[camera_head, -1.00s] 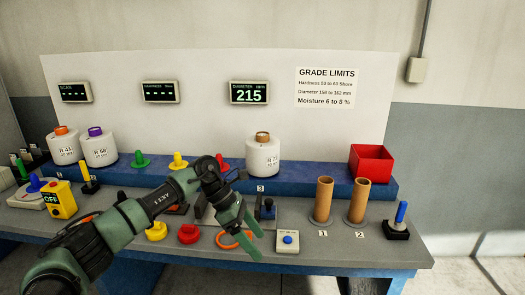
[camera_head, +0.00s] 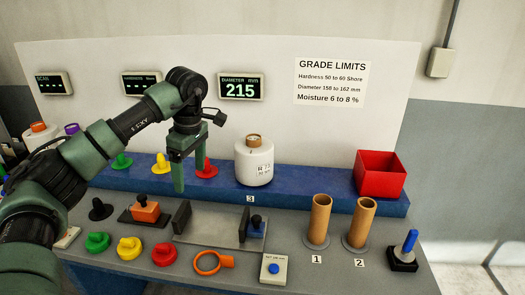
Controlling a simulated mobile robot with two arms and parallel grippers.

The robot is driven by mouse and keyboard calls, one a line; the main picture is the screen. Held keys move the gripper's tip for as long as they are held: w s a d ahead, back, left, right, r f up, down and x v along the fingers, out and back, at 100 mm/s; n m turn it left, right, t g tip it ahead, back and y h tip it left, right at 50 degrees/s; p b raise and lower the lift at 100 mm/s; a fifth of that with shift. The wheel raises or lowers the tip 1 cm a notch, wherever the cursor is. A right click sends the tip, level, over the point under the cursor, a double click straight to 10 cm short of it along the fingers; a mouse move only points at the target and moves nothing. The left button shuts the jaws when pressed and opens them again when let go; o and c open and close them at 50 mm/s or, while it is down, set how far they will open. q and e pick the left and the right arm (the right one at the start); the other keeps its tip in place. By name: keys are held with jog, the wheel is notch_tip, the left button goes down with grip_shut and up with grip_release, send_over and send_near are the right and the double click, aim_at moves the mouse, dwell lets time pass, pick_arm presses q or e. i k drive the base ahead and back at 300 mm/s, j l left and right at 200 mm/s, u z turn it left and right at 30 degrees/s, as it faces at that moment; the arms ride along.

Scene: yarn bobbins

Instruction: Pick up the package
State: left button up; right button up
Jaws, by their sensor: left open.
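A white yarn package (camera_head: 254,164) with a brown top and a printed label stands upright on the blue shelf above the number 3. My left gripper (camera_head: 188,176) points down to the left of this package, apart from it. Its fingers are open with nothing between them. Two more white packages stand at the far left, one with an orange top (camera_head: 38,132) and one with a purple top (camera_head: 73,129); my left arm partly hides them. My right gripper is not in view.
Behind my gripper are green (camera_head: 122,160), yellow (camera_head: 161,163) and red (camera_head: 206,169) cones. A grey fixture with upright plates (camera_head: 212,226) lies in front. Two brown tubes (camera_head: 319,220) and a red bin (camera_head: 380,177) stand at right. The diameter display (camera_head: 241,87) reads 215.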

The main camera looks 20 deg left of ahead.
aim_at(254, 153)
jog(key=i, duration=1.3)
